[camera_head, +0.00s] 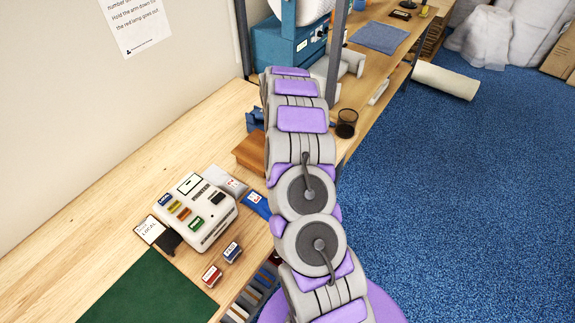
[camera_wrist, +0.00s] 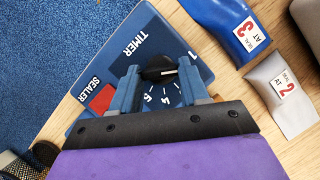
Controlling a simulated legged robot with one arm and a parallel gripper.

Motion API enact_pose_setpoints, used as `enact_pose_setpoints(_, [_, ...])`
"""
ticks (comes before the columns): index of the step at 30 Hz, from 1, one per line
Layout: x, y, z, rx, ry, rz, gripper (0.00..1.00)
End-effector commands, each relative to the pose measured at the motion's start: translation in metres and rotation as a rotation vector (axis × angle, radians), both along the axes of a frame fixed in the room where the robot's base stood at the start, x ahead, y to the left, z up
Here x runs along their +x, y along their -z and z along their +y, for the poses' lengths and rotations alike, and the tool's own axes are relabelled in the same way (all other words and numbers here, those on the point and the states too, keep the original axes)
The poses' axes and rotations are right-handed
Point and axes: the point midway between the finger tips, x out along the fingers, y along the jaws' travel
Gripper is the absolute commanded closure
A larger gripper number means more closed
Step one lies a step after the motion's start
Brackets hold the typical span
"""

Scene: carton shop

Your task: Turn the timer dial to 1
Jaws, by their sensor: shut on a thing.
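In the wrist view a blue timer panel (camera_wrist: 145,28) carries the word TIMER and a white number ring; 1, 4 and 5 show. Its black dial (camera_wrist: 158,68) sits between the two blue fingers of my gripper (camera_wrist: 158,72), which is shut on it. A white mark shows on the dial's right side, towards the 1 side; the exact number it points at is hard to tell. Part of the ring is hidden by my fingers. A red patch (camera_wrist: 101,100) marked SEALER lies at the panel's left. In the head view my arm hides the gripper and dial.
A blue bag (camera_wrist: 232,25) marked SEAL AT 3 and a grey bag (camera_wrist: 283,95) marked SEAL AT 2 lie beside the panel. In the head view a white device (camera_head: 205,215), a green mat (camera_head: 150,290) and a dark cup (camera_head: 346,122) are on the bench.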

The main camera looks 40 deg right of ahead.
Motion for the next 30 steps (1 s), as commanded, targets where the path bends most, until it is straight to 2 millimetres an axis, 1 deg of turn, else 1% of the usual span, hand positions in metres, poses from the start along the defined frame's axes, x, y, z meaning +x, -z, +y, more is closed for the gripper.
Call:
enact_pose_setpoints(1, [-0.0023,-0.0004,0.0024,0.005,-0.038,0.009,0.86])
enact_pose_setpoints(6, [-0.0025,-0.0005,0.0020,0.006,-0.154,0.008,0.86])
enact_pose_setpoints(13, [-0.0024,0.0003,0.0008,0.005,-0.257,0.005,0.86])
enact_pose_setpoints(21, [-0.0031,0.0011,-0.0001,0.007,-0.304,0.006,0.86])
enact_pose_setpoints(30, [-0.0034,0.0014,-0.0013,0.007,-0.307,0.007,0.86])
